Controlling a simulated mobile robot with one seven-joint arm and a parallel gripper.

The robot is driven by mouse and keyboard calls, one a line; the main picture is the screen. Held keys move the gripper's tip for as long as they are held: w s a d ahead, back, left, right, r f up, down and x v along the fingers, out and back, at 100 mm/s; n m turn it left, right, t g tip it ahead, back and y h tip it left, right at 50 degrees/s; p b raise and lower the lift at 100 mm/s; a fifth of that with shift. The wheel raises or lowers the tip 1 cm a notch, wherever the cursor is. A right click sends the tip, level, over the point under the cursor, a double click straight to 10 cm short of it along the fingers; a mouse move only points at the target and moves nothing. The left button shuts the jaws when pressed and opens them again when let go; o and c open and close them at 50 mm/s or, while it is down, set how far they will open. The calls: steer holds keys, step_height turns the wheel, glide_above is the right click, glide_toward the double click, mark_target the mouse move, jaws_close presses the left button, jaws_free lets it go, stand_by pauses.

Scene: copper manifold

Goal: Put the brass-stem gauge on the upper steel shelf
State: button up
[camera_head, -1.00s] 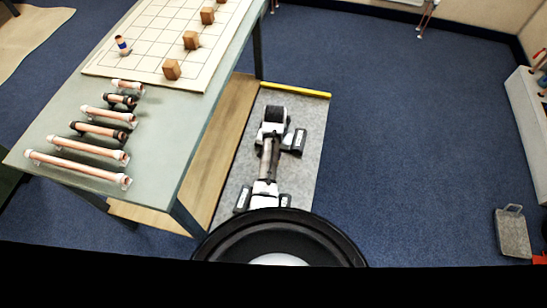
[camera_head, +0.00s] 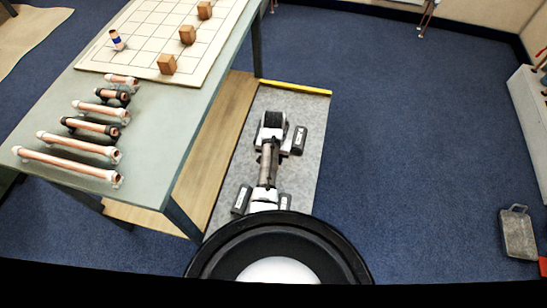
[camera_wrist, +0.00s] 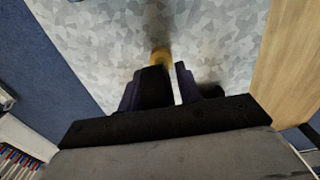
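My gripper (camera_wrist: 158,85) is over a mottled grey steel surface (camera_wrist: 105,35), with its dark fingers pointing ahead in the wrist view. A black shape lies between the fingers, and a small blurred brass-coloured piece (camera_wrist: 161,57) shows beyond it. This may be the brass-stem gauge; its dial is not seen. A thin bright gap shows beside the right finger, so I cannot tell whether the grip is closed. In the head view the steel surface (camera_head: 300,135) has a yellow far edge and lies under my arm; I cannot tell its shelf level.
At left a grey-green table (camera_head: 165,120) carries several copper pipes (camera_head: 70,165) and a gridded board (camera_head: 95,62) with wooden blocks (camera_head: 167,64) and a small banded piece (camera_head: 116,40). A wooden shelf (camera_head: 205,165) is beneath. Blue floor at right is mostly clear; a grey case (camera_head: 518,235) stands there.

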steer(key=shift+o, duration=0.6)
steer(key=shift+r, duration=0.1)
step_height(320, 180, up, 12)
steer(key=shift+r, duration=0.1)
